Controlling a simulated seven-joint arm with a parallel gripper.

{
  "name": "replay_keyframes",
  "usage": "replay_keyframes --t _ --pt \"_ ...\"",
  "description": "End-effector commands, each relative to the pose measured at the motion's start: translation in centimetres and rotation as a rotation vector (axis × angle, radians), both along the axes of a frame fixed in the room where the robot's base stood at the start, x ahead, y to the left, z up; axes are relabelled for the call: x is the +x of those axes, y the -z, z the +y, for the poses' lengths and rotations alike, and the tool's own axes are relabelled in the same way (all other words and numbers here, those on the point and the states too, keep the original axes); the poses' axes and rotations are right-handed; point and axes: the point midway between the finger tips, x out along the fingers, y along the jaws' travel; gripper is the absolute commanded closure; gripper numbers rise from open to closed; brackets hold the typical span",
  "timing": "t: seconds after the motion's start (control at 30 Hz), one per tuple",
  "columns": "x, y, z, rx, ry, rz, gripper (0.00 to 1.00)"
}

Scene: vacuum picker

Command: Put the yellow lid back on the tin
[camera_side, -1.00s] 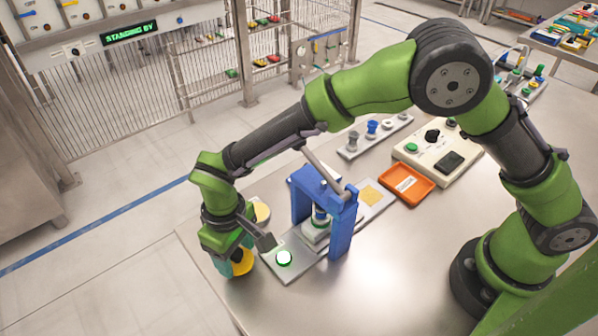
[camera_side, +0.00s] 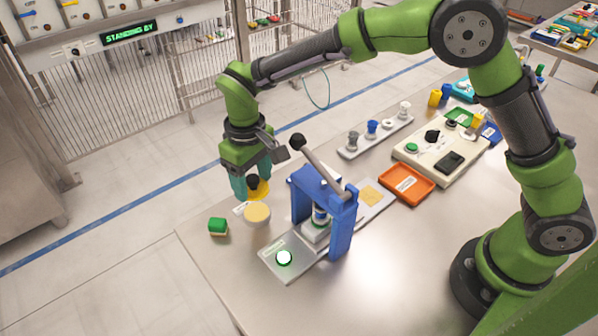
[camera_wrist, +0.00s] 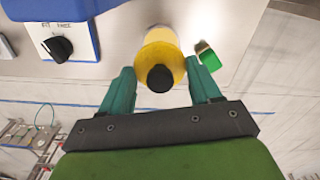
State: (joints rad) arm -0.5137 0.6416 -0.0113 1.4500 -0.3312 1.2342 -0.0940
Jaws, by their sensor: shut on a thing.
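The yellow lid (camera_side: 259,191) has a black knob on top. My gripper (camera_side: 257,183) is shut on it and holds it above the table near the far-left edge. In the wrist view the lid (camera_wrist: 147,62) sits between the two teal fingers of my gripper (camera_wrist: 160,68), knob towards the camera. A round, pale-yellow-topped thing (camera_side: 257,214), seemingly the tin, stands on the table just below the lid in the side view. The lid is apart from it there. In the wrist view the lid hides most of what is under it.
An orange tray (camera_side: 407,183) and a control box (camera_side: 440,152) are farther right.

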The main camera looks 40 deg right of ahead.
Motion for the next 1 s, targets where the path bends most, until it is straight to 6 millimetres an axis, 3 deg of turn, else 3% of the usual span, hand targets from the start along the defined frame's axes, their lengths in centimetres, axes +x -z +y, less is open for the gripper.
replay_keyframes --t 0.6,1.0 --pt "-0.1 5.3 0.2 -0.001 -0.009 0.001 0.67" --pt "-0.1 6.2 0.2 0.001 -0.009 -0.001 0.67"
